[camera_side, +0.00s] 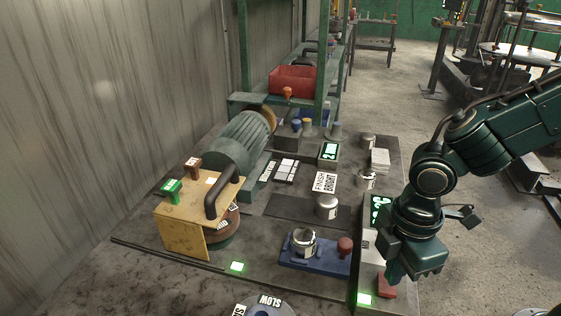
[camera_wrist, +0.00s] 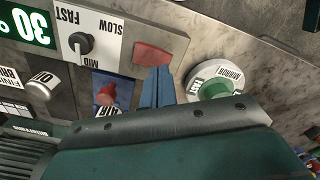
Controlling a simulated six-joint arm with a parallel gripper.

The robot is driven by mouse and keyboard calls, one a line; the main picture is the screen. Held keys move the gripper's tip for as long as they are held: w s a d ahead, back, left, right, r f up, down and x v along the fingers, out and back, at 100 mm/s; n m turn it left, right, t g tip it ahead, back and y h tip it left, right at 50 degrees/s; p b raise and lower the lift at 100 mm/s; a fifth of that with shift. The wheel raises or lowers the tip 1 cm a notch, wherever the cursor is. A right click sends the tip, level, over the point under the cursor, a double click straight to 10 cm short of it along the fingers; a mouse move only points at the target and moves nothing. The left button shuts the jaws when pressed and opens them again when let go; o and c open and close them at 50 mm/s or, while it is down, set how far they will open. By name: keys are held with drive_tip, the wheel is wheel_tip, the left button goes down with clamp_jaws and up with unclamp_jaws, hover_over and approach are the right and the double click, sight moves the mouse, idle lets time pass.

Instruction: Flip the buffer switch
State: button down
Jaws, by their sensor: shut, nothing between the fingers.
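A control box (camera_side: 369,246) with a green lit display stands at the front right in the side view. A red wedge-shaped piece (camera_side: 386,287), which looks like the switch, is at its near end. My gripper (camera_side: 405,270) is shut and empty, pointing down just above and behind the red piece in the side view. I cannot tell whether they touch.
A green motor (camera_side: 240,140) with a buffing wheel stands behind a yellow guard (camera_side: 180,232). A blue fixture (camera_side: 315,256) holding a shiny cup (camera_side: 303,241) lies left of the control box. A round dial marked MIRROR (camera_wrist: 215,82) is close by in the wrist view. Open floor lies right.

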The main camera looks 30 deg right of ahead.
sight(389, 287)
drive_tip(key=shift+f, duration=1.3)
idle(1.3)
drive_tip(key=shift+r, duration=3.55)
drive_tip(key=shift+d+r, duration=0.1)
drive_tip(key=s+d+r+m+t, duration=0.2)
drive_tip(key=s+d+r+m, duration=0.1)
drive_tip(key=d+r+m, duration=0.2)
drive_tip(key=s+d+r+m+t, duration=0.3)
drive_tip(key=d+r+m, duration=0.2)
drive_tip(key=d+m, duration=0.5)
drive_tip(key=shift+s+d+r+t, duration=0.3)
drive_tip(key=shift+d+r, duration=0.05)
